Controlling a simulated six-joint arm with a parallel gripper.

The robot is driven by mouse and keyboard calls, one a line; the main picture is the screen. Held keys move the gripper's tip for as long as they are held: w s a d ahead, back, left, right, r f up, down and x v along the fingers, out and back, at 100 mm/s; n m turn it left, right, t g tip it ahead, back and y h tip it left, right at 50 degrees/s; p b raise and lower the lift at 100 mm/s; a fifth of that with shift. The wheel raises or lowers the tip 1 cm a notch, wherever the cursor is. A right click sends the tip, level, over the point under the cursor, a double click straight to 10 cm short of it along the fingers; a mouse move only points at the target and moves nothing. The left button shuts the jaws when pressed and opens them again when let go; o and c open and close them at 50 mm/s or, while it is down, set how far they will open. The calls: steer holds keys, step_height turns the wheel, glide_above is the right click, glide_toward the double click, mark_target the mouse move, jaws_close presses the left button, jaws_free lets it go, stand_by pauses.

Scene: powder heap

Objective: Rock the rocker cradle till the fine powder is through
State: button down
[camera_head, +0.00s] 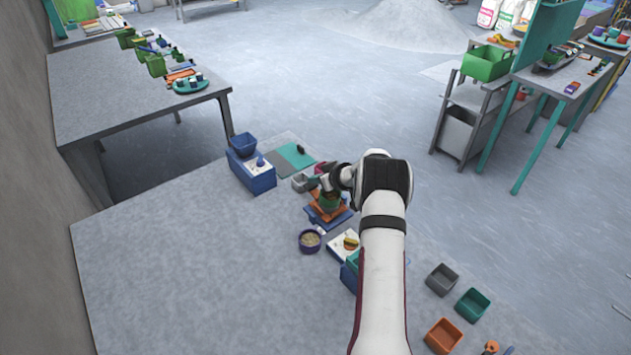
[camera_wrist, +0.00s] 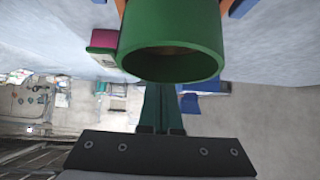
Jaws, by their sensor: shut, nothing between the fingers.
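The rocker cradle (camera_head: 328,212) is an orange piece on a blue base, partly hidden under my arm in the head view. A green cylinder (camera_head: 329,201) sits on it. In the wrist view the cylinder's open round mouth (camera_wrist: 172,62) fills the upper middle, with a dark inside; I cannot tell how much powder it holds. My gripper (camera_wrist: 160,88) is shut and empty, its tips partly hidden at the cylinder's rim. I cannot tell whether they touch it. A purple bowl (camera_head: 310,238) with pale grainy contents stands in front of the cradle.
A blue box (camera_head: 252,176) stands back left of the cradle, near a teal mat (camera_head: 296,155). A white tray (camera_head: 337,249) lies close in front. Grey (camera_head: 442,279), green (camera_head: 472,305) and orange (camera_head: 443,336) bins stand right of my arm.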

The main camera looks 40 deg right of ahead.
mark_target(312, 185)
steer(key=shift+f, duration=0.45)
steer(key=shift+w, duration=0.1)
steer(key=shift+w+a+f+g, duration=0.1)
steer(key=shift+w+f+g, duration=0.25)
steer(key=shift+g, duration=0.25)
steer(key=shift+w+a+f+g, duration=0.1)
steer(key=shift+w+f+g, duration=0.1)
steer(key=shift+f+g, duration=0.3)
steer(key=shift+d+f+g, duration=0.1)
steer(key=shift+d+g, duration=0.1)
steer(key=shift+g, duration=0.3)
steer(key=r, duration=0.4)
steer(key=shift+w+r, duration=0.25)
steer(key=v, duration=0.9)
steer(key=shift+s, duration=0.5)
